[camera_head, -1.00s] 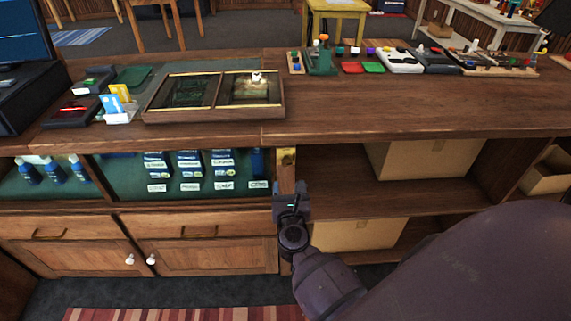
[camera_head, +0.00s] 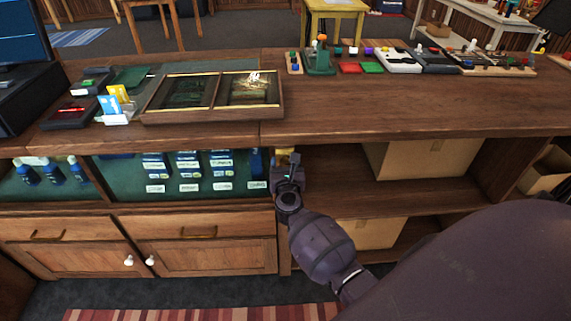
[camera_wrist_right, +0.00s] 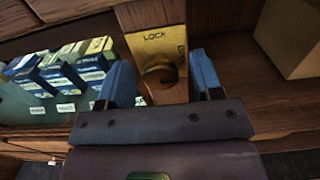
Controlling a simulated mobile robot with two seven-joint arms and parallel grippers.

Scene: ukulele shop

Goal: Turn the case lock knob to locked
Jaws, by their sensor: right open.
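The case lock is a brass plate (camera_wrist_right: 152,42) marked LOCK, on the wooden post between the glass case and the open shelves. Its round brass knob (camera_wrist_right: 157,72) shows in the right wrist view, between and beyond my fingers; its exact setting is hard to tell. In the head view only a bit of the brass plate (camera_head: 283,153) shows above my gripper. My right gripper (camera_wrist_right: 162,75) is open, with one blue finger on each side of the plate, not visibly touching the knob. It also shows in the head view (camera_head: 286,163). My left gripper is out of view.
The glass case (camera_head: 120,170) with blue boxes and bottles lies left of the post. Open shelves with cardboard boxes (camera_head: 425,158) lie right. The wooden countertop (camera_head: 380,100) overhangs above, with a display tray (camera_head: 213,116) near its edge.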

